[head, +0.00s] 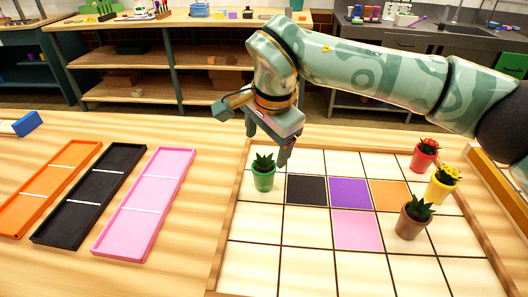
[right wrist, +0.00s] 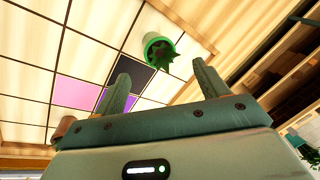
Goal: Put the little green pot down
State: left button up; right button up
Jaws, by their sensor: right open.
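The little green pot (head: 263,181) with a spiky dark plant stands upright on a cream square of the tiled board (head: 330,270), left of the black square. My right gripper (head: 253,132) is open just above and behind the pot and appears apart from it. In the right wrist view the pot (right wrist: 152,40) shows beyond the gap between the two open fingers (right wrist: 163,82), with nothing between them. My left gripper is not in view.
On the board's right stand a red pot (head: 423,160), a yellow pot (head: 437,190) and a brown pot (head: 408,226). Orange (head: 18,218), black (head: 56,232) and pink (head: 112,245) trays lie left. A blue object (head: 27,123) lies at the left edge.

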jog(key=shift+p+v, duration=0.55)
jog(key=shift+v, duration=1.85)
